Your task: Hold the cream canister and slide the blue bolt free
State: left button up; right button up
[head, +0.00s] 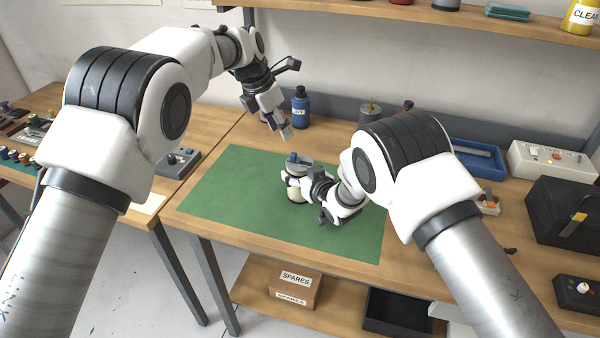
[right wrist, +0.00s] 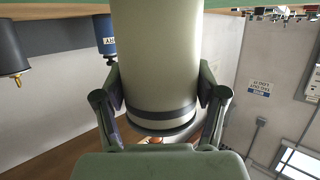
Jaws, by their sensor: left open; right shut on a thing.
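The cream canister (head: 296,195) stands upright on the green mat (head: 235,190), its body partly hidden by my right gripper (head: 299,184). That gripper is shut around the canister, with one finger on each side. In the right wrist view, which is upside down, the cream body (right wrist: 155,60) fills the middle between the fingers, with dark bands near its top end. A small blue piece, apparently the blue bolt (head: 293,157), shows at the canister's top in the head view. My left gripper (head: 285,133) is open and empty, pointing down above and behind the canister, apart from it.
A blue labelled bottle (head: 300,108) stands behind the mat, close to my left gripper. A blue tray (head: 474,158), a white control box (head: 550,160) and a black case (head: 568,212) lie to the right. The left part of the mat is clear. A shelf (head: 400,20) runs above.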

pick_arm(q)
grip_shut()
jog(key=w+a+m+h, duration=0.1)
jog(key=a+m, duration=0.4)
jog(key=m, duration=1)
jog(key=a+f+m+h, duration=0.1)
jog(key=a+m, duration=0.3)
jog(key=m, duration=1.1)
jog(key=shift+w+a+h, duration=0.35)
jog(key=shift+h, duration=0.55)
jog(key=shift+d+f, duration=0.1)
